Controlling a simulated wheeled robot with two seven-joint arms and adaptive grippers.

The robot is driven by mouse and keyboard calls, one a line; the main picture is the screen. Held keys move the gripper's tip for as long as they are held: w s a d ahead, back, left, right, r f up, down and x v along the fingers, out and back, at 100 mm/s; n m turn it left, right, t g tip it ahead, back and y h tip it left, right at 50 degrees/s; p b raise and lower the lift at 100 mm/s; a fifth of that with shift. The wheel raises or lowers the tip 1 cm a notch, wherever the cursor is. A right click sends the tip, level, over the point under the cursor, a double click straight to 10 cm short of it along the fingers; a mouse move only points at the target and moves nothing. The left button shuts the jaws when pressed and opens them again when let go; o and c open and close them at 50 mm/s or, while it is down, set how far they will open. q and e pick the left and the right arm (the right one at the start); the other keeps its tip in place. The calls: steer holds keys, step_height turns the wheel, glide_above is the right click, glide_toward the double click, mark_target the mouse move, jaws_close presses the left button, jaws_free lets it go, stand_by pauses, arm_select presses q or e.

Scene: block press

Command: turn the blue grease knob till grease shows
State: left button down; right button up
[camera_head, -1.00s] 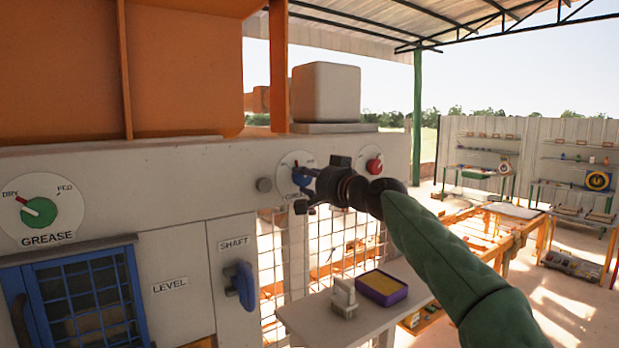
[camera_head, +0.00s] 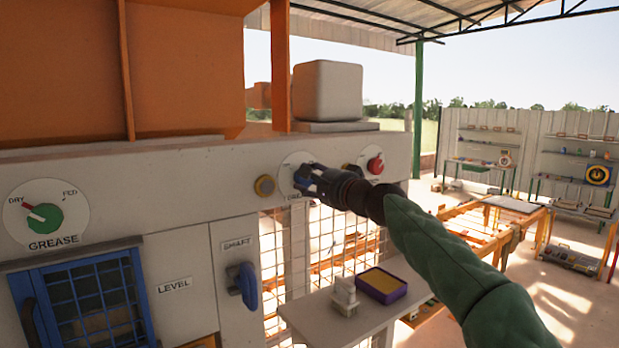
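The blue grease knob (camera_head: 299,176) is on a white round plate on the grey press panel, mostly hidden behind my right gripper. My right gripper (camera_head: 304,181) comes in from the right with its fingers closed around the knob, tilted relative to the panel. My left gripper is not in view.
A red knob (camera_head: 375,165) is close to the right of my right gripper. A blue shaft handle (camera_head: 243,285) sticks out below. A shelf (camera_head: 330,322) holds a purple tray (camera_head: 381,285) and a pale block-like object (camera_head: 344,297). Open room lies to the right.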

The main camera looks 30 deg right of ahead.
steer(key=shift+s+d+r+m, duration=0.2)
steer(key=shift+d+r+m, duration=0.05)
steer(key=shift+r+m, duration=0.3)
steer(key=shift+f+m, duration=0.15)
steer(key=shift+m, duration=0.1)
steer(key=o, duration=1.2)
steer(key=shift+w+f, duration=0.1)
steer(key=shift+w, duration=0.05)
steer(key=shift+c, duration=0.2)
steer(key=shift+d+f, duration=0.2)
steer(key=shift+f, duration=0.05)
steer(key=s, duration=1.2)
steer(key=shift+d, duration=0.45)
